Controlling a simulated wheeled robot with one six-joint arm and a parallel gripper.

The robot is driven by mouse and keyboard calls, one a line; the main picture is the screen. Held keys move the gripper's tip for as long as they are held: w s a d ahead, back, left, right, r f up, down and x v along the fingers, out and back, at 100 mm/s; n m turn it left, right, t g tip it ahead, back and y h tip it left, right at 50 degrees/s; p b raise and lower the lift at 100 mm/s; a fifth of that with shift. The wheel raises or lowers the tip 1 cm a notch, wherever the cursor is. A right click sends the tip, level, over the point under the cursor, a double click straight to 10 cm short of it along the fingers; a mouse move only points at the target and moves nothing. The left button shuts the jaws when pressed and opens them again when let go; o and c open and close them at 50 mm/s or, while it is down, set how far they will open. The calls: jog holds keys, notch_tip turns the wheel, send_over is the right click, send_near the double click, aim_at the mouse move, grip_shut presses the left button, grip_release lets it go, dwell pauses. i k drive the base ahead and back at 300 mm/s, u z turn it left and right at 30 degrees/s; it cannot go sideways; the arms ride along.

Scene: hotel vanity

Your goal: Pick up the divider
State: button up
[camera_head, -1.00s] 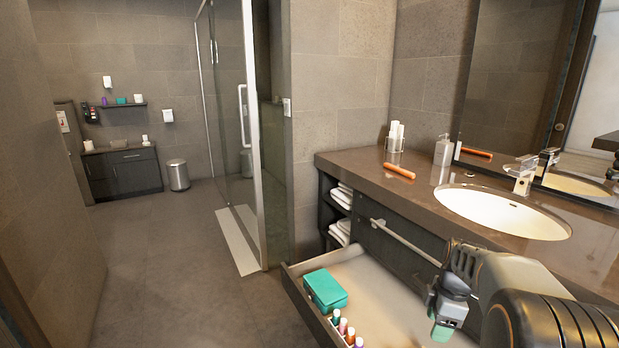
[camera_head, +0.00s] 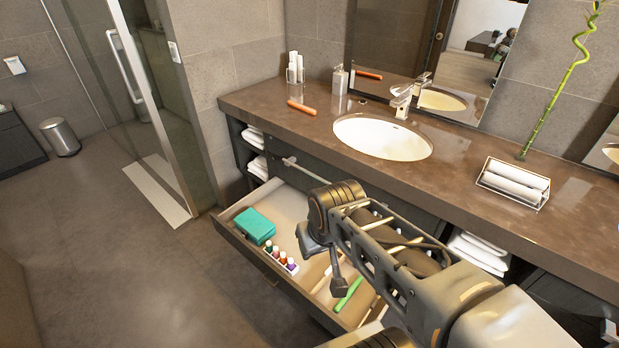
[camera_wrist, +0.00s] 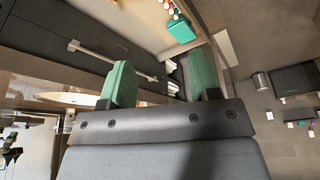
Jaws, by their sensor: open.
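The drawer (camera_head: 233,236) is pulled out under the counter. Thin pale strips (camera_head: 322,284) lie in its right part, partly hidden by my arm; one of them may be the divider, but I cannot tell which. A green stick-like item (camera_head: 348,294) shows among them. In the wrist view my gripper (camera_wrist: 161,82) is open, its two green fingers apart with nothing between them. In the head view my arm crosses over the drawer and I cannot make out the fingertips clearly.
A teal box (camera_head: 254,226) and several small bottles (camera_head: 282,258) sit in the drawer's left part. The counter (camera_head: 270,112) with a sink (camera_head: 382,137) is behind. Floor left of the drawer is clear.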

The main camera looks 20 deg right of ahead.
aim_at(377, 300)
jog(key=u, duration=0.1)
jog(key=k, duration=1)
jog(key=z, duration=1)
jog(key=i, duration=0.9)
jog(key=u, duration=0.35)
